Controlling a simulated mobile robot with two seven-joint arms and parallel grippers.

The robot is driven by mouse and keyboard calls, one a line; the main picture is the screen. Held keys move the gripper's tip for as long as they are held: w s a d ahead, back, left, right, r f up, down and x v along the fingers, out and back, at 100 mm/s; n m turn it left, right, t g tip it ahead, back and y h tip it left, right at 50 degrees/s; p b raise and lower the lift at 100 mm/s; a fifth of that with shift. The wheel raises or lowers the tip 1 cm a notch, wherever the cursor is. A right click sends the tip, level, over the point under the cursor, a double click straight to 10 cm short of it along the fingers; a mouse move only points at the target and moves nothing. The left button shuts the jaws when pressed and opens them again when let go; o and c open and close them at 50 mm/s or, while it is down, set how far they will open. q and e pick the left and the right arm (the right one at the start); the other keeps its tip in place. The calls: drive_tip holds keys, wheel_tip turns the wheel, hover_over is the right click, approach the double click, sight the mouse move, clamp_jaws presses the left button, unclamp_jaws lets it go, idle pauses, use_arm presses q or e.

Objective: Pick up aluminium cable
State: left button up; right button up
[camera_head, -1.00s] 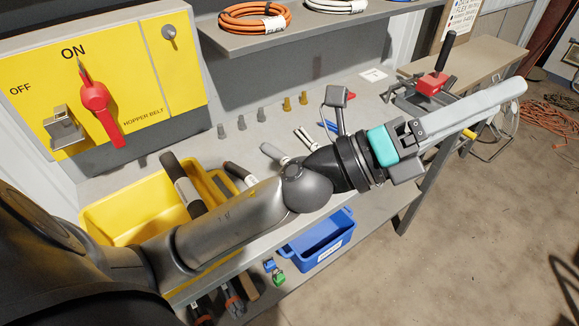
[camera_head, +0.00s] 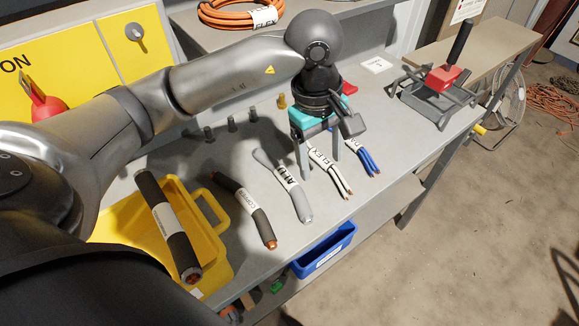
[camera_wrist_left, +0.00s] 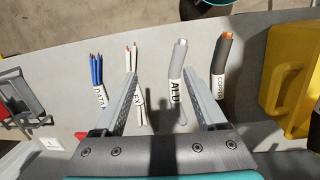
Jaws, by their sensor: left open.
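The aluminium cable (camera_head: 288,180), a short grey piece with a white ALU label, lies on the grey bench. It also shows in the left wrist view (camera_wrist_left: 176,88), between the fingers but nearer the right one. My left gripper (camera_head: 320,168) points down above the bench, just right of the aluminium cable, near the white flex cable (camera_head: 326,172). In the wrist view its fingers (camera_wrist_left: 160,72) are wide apart with nothing held. A dark copper cable (camera_head: 246,208) lies left of the aluminium one, and a blue data cable (camera_head: 361,157) lies to the right. My right gripper is not in view.
A yellow bin (camera_head: 215,262) at the left has a thick dark cable (camera_head: 168,222) lying across it. A blue bin (camera_head: 322,250) sits below the bench front. Several small pegs (camera_head: 232,124) stand behind the cables. A red-topped tool (camera_head: 444,78) stands at right.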

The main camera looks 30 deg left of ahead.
use_arm(q)
drive_tip(key=w+a+r+y, duration=0.1)
drive_tip(key=w+a+y, duration=0.15)
drive_tip(key=a, duration=0.45)
drive_tip(key=b, duration=0.2)
hover_over(287, 176)
drive_tip(key=d, duration=0.1)
drive_tip(key=f, duration=0.8)
drive_tip(key=shift+s+f, duration=0.3)
drive_tip(key=shift+f, duration=0.1)
drive_tip(key=shift+w+a+f, duration=0.1)
drive_tip(key=shift+a+f, duration=0.05)
drive_tip(key=shift+f, duration=0.85)
drive_tip(key=shift+w+a+f, duration=0.1)
drive_tip(key=shift+a+f, duration=0.1)
drive_tip(key=shift+f, duration=0.75)
drive_tip(key=shift+w+a+f, duration=0.1)
drive_tip(key=shift+a+f, duration=0.05)
drive_tip(key=shift+f, duration=0.85)
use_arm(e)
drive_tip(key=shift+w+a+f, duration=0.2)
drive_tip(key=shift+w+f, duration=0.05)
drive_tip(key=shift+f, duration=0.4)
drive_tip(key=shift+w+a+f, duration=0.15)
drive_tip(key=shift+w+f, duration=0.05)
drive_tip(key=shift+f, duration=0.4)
use_arm(q)
clamp_jaws()
drive_tip(key=shift+r, duration=0.1)
